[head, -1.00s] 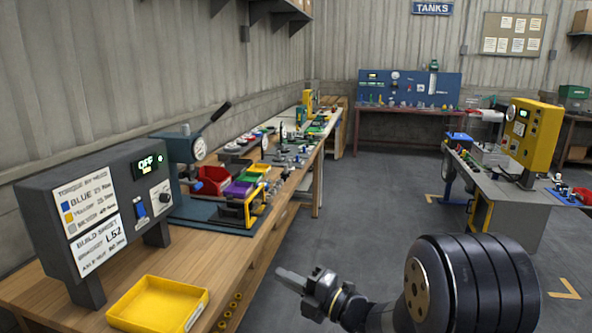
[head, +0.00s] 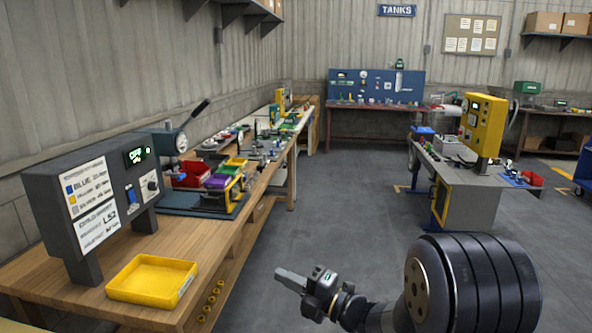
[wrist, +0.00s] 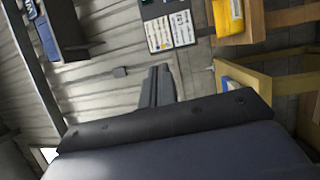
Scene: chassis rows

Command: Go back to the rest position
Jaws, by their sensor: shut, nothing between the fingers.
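My gripper (head: 290,277) is low in the middle of the head view, over the open floor, to the right of the wooden bench's front edge. Its fingers are together with nothing between them, and they point left in the picture. In the wrist view the closed fingers (wrist: 158,86) show at the centre against the grey wall, and the view is tilted. The gripper touches nothing that I can see.
The wooden bench (head: 70,283) runs along the left, with a yellow tray (head: 150,278), a grey display box (head: 88,192) and a lever press (head: 165,145). A grey table (head: 465,200) with a yellow box (head: 483,122) stands right. The floor (head: 330,215) between is clear.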

